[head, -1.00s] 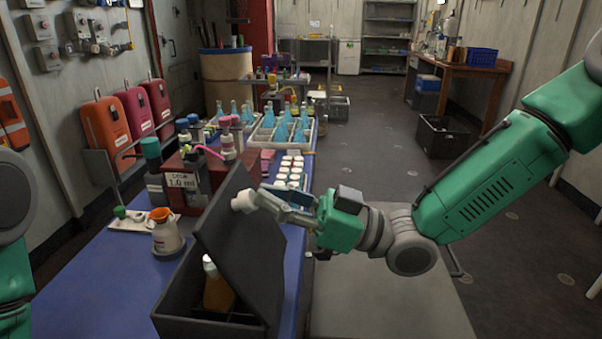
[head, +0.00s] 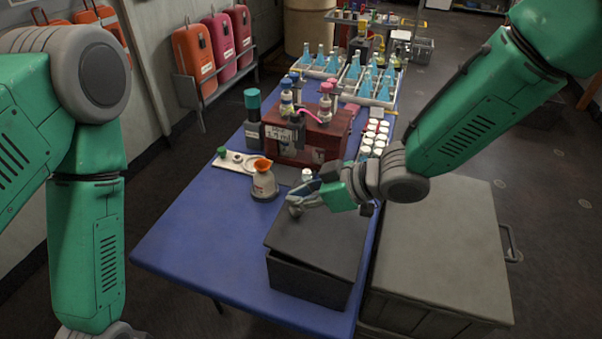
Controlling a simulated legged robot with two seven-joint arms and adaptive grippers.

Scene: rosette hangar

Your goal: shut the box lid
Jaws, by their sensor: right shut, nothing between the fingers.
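The dark grey box (head: 305,284) stands on the blue table near its front right end. Its lid (head: 318,240) lies down over the opening, nearly flat, and hides the inside. A narrow dark gap seems to show under the lid's front edge, so I cannot tell if it is fully seated. My right gripper (head: 299,208) is shut and empty, at the lid's far left part, touching or just above it. My left arm hangs at the left of the head view; its gripper is out of the picture.
A red-brown dispenser block (head: 300,142) and white-capped vials (head: 374,138) are farther back. A large grey case (head: 440,245) stands to the right. The table's left front is clear.

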